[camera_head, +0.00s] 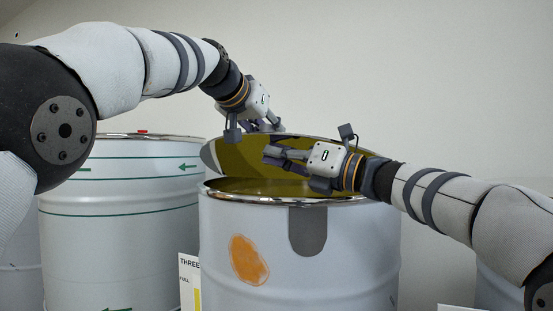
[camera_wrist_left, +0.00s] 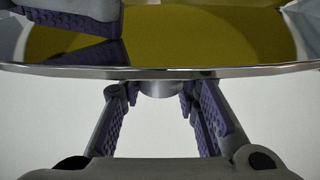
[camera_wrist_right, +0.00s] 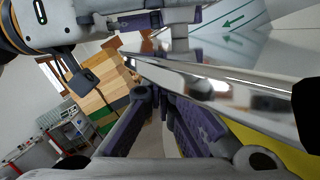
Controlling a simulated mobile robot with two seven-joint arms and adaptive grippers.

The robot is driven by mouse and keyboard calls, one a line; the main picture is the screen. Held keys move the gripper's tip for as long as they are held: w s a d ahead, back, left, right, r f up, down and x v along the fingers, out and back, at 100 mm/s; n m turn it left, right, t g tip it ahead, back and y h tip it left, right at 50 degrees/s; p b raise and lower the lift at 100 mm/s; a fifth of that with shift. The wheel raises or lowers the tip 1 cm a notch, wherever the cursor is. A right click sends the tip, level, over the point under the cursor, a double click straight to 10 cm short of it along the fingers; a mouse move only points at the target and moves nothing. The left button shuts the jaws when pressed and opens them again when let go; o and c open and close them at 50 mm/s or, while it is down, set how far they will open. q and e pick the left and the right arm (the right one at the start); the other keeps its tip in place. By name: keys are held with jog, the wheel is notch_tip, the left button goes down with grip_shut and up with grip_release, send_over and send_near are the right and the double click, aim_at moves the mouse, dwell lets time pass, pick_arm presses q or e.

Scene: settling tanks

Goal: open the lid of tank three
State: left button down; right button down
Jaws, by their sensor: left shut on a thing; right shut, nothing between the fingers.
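Tank three (camera_head: 345,250) is a white drum with an orange patch, in the middle of the head view. Its lid (camera_head: 235,158) is tilted up at the back, its shiny underside showing yellow-green, and a gap shows yellow content (camera_head: 255,187) inside. My left gripper (camera_head: 268,126) is shut on the lid at its raised edge; the left wrist view shows a grey cylindrical part (camera_wrist_left: 160,88) between the fingertips, beside the lid's rim (camera_wrist_left: 230,72). My right gripper (camera_head: 270,156) is shut and empty, in front of the lid's underside above the opening. I cannot tell whether it touches the lid.
A sign reading THREE, FULL (camera_head: 189,280) stands left of the tank. Another white drum (camera_head: 120,220) with green lines and arrows stands behind left, a red spot on its top. Other drums show partly at both edges.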

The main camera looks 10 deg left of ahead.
pick_arm(q)
jog(key=shift+f, duration=0.15)
pick_arm(e)
jog(key=shift+d+r, duration=0.2)
jog(key=shift+r, duration=0.5)
pick_arm(q)
jog(key=c, duration=1.2)
grip_release()
jog(key=shift+s, duration=0.1)
pick_arm(e)
jog(key=shift+s+r, duration=0.1)
jog(key=shift+a+f, duration=0.1)
jog(key=shift+f, duration=0.1)
